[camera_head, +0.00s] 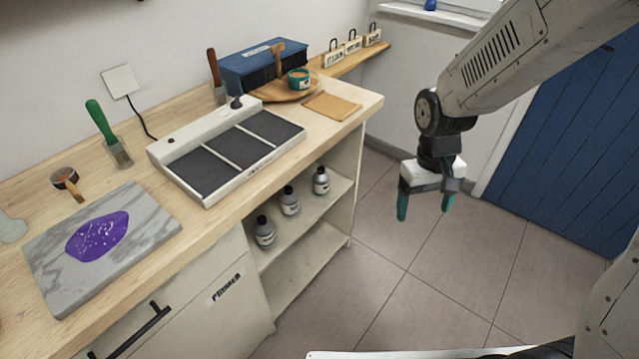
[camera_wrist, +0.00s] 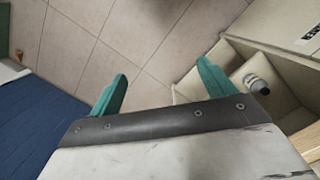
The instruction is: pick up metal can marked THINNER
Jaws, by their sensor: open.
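Three silver metal cans with black caps and pale labels stand upright on the open shelf under the counter: a front-left can (camera_head: 265,233), a middle can (camera_head: 289,202) and a back-right can (camera_head: 320,182). Their labels are too small to read, so I cannot tell which is marked THINNER. My gripper (camera_head: 424,208) is open and empty, with its green fingers pointing down over the floor, to the right of the shelf and apart from the cans. In the wrist view my gripper (camera_wrist: 162,75) shows open, with one can (camera_wrist: 257,84) on a shelf at right, beyond the right finger.
The wooden counter (camera_head: 205,225) holds a grey tray unit (camera_head: 215,165), a marble slab (camera_head: 55,285), brushes and a blue box (camera_head: 250,68). A shelf side panel (camera_head: 345,185) closes the right end. A blue door (camera_head: 570,150) stands at right. The tiled floor (camera_head: 400,290) is clear.

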